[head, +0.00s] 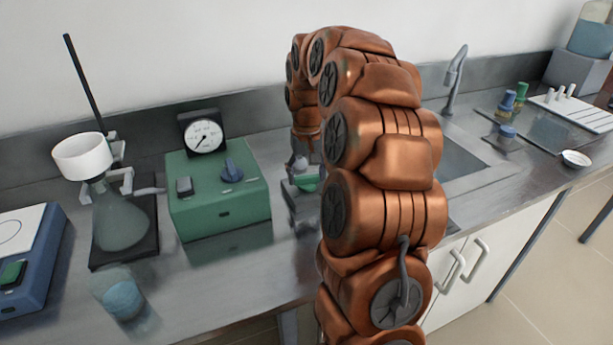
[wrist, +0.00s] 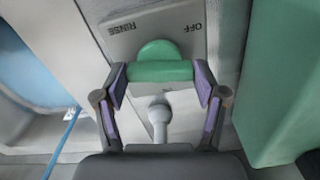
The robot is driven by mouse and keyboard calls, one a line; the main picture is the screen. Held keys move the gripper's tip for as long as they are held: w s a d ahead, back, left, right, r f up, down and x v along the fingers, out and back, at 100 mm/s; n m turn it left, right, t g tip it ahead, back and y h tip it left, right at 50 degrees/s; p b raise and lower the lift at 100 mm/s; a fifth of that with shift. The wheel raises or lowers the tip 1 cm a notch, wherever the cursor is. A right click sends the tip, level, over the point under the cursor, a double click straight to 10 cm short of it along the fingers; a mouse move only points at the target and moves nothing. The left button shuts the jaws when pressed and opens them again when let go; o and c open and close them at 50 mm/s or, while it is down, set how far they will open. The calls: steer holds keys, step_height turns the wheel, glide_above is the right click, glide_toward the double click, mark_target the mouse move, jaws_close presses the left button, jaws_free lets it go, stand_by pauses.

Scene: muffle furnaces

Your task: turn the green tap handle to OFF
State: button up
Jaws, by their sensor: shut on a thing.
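The green tap handle (wrist: 160,71) is a short bar with a rounded hub, lying crosswise in the wrist view on a grey label plate (wrist: 126,42). The plate reads RINSE at left and OFF at right, both upside down; a third marking below the handle is mostly hidden. My gripper (wrist: 161,82) is shut on the handle, with one purple-padded finger at each end of the bar. A pale spout-like stem (wrist: 159,120) shows between the fingers. In the head view the green handle (head: 308,184) shows small beside my arm, and my gripper (head: 299,164) is partly hidden.
A green box with a dial gauge (head: 218,192) stands just left of the tap. A flask on a stand (head: 120,222) is farther left. The sink (head: 465,160) with its grey faucet (head: 454,80) lies right of my arm. Bare counter shows in front of the green box.

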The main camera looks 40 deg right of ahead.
mark_target(307, 176)
steer(key=shift+n, duration=1.1)
steer(key=o, duration=1.1)
steer(key=shift+o, duration=0.2)
steer(key=shift+r, duration=0.1)
step_height(307, 176, up, 12)
